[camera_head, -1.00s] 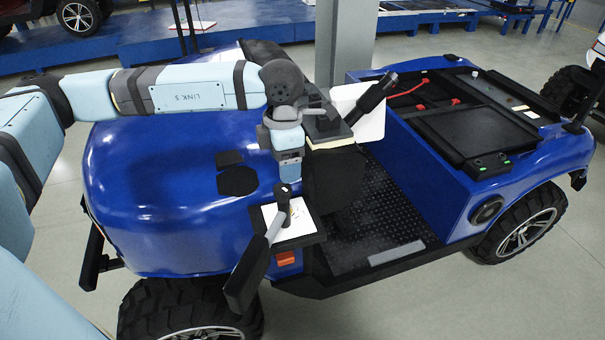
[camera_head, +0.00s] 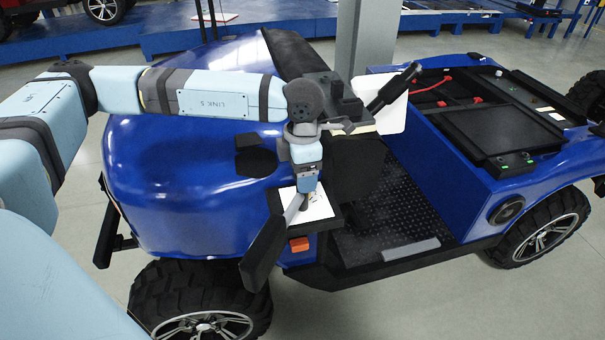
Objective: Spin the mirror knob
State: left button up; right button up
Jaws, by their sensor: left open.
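My left gripper (camera_head: 303,203) points down over this white plate, at the upper end of the stalk. It is open, with its tips small and close to the stalk's top. The dark knob at the top of the stalk is hidden behind my gripper, so I cannot tell whether the fingers touch it or stand around it. My right gripper is not in view.
The blue vehicle body (camera_head: 180,190) lies left of the plate. A black console (camera_head: 345,105) and a black lever (camera_head: 393,87) stand behind my wrist. An orange-red block (camera_head: 299,244) sits below the plate. Bare grey floor (camera_head: 400,300) lies in front.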

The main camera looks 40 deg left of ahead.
pick_arm(q)
jog(key=c, duration=0.5)
grip_shut()
jog(key=shift+f+n+b, duration=0.15)
jog(key=shift+n+b, duration=0.4)
jog(key=shift+n, duration=0.25)
jog(key=n+b, duration=0.1)
jog(key=n, duration=0.3)
jog(key=shift+n, duration=0.3)
jog(key=shift+n+b, duration=0.3)
jog(key=shift+n, duration=0.5)
jog(key=shift+r, duration=0.2)
